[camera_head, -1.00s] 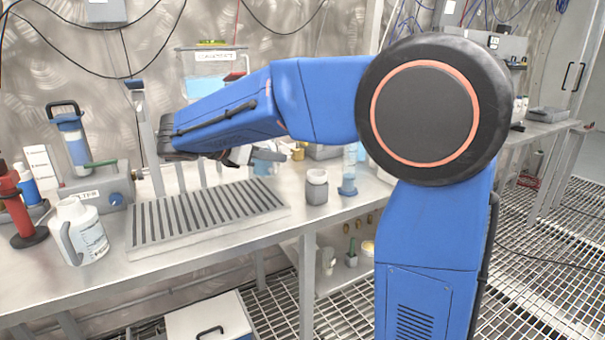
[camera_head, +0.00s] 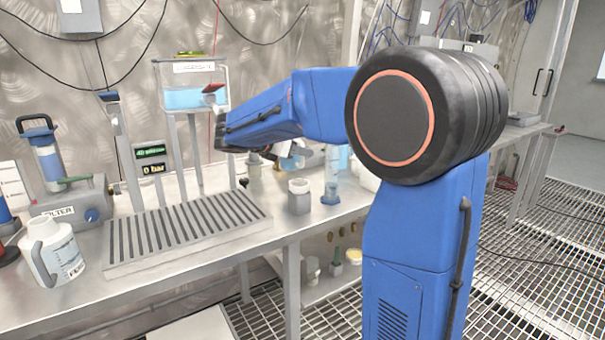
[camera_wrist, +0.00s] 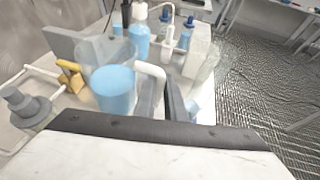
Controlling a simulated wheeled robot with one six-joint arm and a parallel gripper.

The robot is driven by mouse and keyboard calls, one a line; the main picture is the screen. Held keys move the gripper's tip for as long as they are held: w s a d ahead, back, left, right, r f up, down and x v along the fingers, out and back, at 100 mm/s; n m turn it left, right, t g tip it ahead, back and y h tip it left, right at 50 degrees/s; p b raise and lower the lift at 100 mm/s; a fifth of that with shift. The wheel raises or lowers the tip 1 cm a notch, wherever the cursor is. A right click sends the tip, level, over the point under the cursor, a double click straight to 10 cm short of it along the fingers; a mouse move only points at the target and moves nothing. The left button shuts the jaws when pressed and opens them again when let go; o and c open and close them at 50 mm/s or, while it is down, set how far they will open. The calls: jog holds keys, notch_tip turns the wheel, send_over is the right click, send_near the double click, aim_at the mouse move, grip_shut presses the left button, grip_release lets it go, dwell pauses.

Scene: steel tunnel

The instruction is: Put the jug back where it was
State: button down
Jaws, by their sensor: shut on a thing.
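The jug (camera_wrist: 112,90) is clear with blue liquid in it and a white handle (camera_wrist: 152,72). It fills the middle left of the wrist view. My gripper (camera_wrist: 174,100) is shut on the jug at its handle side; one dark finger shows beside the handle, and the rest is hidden. In the head view the held jug (camera_head: 292,158) shows only partly, below my blue forearm and over the back of the bench. The jug looks about upright. Whether its base touches anything cannot be told.
A slatted grey drain tray (camera_head: 185,235) lies on the bench. A white container (camera_head: 55,255) stands at left. A small grey-white pot (camera_head: 299,196) and a blue cylinder (camera_head: 331,178) stand near the jug. A raised tank (camera_head: 190,90) and displays (camera_head: 151,158) stand behind.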

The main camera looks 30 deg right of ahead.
jog(key=shift+d+f, duration=0.1)
jog(key=shift+f, duration=3.45)
jog(key=shift+f, duration=0.1)
jog(key=c, duration=1.8)
grip_release()
jog(key=v, duration=1.2)
